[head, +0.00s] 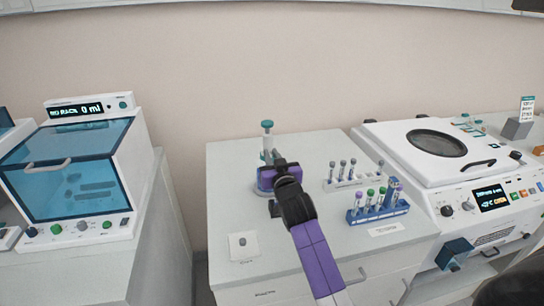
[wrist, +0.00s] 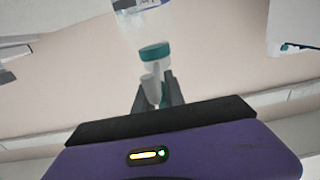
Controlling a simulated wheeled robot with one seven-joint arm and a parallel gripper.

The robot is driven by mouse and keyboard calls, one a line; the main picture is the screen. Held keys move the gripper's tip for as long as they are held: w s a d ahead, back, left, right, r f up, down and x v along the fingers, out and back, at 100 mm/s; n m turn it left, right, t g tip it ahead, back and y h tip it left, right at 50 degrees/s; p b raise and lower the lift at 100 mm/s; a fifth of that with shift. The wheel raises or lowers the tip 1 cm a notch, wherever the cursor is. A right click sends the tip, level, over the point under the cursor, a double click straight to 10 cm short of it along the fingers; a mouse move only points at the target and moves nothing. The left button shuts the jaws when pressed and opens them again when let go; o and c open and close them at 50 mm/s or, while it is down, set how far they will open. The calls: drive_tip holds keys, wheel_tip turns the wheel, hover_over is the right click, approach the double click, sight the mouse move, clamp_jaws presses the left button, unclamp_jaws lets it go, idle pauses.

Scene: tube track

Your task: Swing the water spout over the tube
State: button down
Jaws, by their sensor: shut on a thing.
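A slim pale fitting with a teal cap (head: 267,125) stands at the back of the middle counter and may be the water spout. My gripper (head: 271,160) is in front of it and hides its lower part. In the wrist view, the teal cap (wrist: 155,52) shows just beyond my gripper (wrist: 156,98). The dark fingers are closed around a small pale grey piece (wrist: 150,84) below the cap. A clear vessel with a dark blue marking (wrist: 143,22) is seen above the cap. I cannot tell which tube is the task's tube.
A blue rack (head: 376,214) with several capped tubes and a white rack (head: 350,183) with grey-topped tubes stand right of my arm. A white square with a grey knob (head: 243,245) lies front left. A blue-windowed machine (head: 75,170) stands left; a centrifuge-like machine (head: 437,143) right.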

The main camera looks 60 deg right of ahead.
drive_tip(key=c, duration=1.4)
unclamp_jaws()
drive_tip(key=shift+s+d, duration=0.1)
drive_tip(key=shift+s+a+f, duration=0.1)
drive_tip(key=shift+s+a, duration=0.1)
drive_tip(key=shift+a, duration=0.15)
drive_tip(key=b+v, duration=0.1)
drive_tip(key=v, duration=0.5)
drive_tip(key=shift+s+b, duration=0.1)
drive_tip(key=shift+b, duration=0.2)
drive_tip(key=shift+s+a, duration=0.3)
drive_tip(key=shift+a, duration=0.05)
